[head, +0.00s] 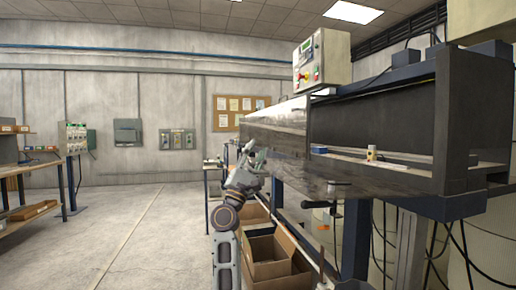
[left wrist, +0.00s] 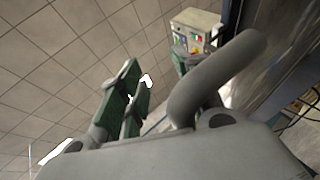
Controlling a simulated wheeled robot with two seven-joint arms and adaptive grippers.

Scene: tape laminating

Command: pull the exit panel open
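The laminating machine (head: 373,112) is a long dark frame on the right in the head view. A shiny grey panel (head: 277,128) at its left end looks like the exit panel; I cannot see whether it is ajar. My left gripper (head: 255,151) is just in front of this panel's lower left part, and I cannot tell whether they touch. In the left wrist view, green finger pads (left wrist: 130,100) and a curved grey tube-like part stand out, with a dark shiny surface at the right. The finger spacing is unclear, and no held object shows. My right gripper is not in view.
A control box (head: 321,60) with buttons stands atop the machine; it also shows in the left wrist view (left wrist: 195,35). Open cardboard boxes (head: 272,252) sit below. A small yellow-and-white cylinder (head: 372,153) stands inside the machine. The floor (head: 130,235) at left is clear.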

